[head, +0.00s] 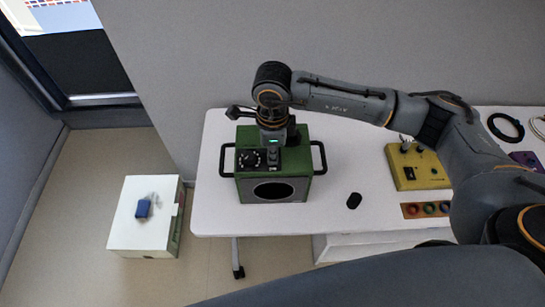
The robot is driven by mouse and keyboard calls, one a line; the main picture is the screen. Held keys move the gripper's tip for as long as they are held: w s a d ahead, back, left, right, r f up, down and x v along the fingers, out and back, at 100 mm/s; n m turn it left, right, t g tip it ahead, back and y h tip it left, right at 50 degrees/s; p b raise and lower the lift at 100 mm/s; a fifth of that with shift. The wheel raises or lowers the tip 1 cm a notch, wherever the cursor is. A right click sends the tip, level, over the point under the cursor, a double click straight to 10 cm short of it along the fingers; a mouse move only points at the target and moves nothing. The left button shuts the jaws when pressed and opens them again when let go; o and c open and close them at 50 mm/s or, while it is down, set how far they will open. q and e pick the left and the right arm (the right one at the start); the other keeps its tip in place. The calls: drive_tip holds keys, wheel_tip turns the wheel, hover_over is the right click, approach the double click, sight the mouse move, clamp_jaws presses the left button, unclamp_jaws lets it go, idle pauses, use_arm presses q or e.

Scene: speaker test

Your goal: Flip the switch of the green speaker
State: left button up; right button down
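The green speaker (299,187) stands on the white table, with black handles at both sides and a dark round opening in its front. A black control panel (243,161) with a dial and small markings sits on its upper face. My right gripper (272,156) points down over the speaker's top, at the right part of the panel. The gripper's body hides part of the speaker's top and probably the switch. I cannot tell whether its fingers touch anything, or whether they are open or shut. My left gripper is not in view.
The white table (340,210) also bears a black oval object (354,200), a yellow box (428,174) with knobs, a brown strip with coloured rings (426,209) and a black ring (505,127). A white box (127,230) with a blue item (143,208) stands on the floor at left.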

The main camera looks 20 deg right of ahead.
drive_tip(key=shift+w+r+p, duration=0.1)
drive_tip(key=shift+r+p, duration=0.2)
drive_tip(key=shift+r, duration=0.15)
drive_tip(key=shift+r+p, duration=1.15)
drive_tip(key=shift+r, duration=1.8)
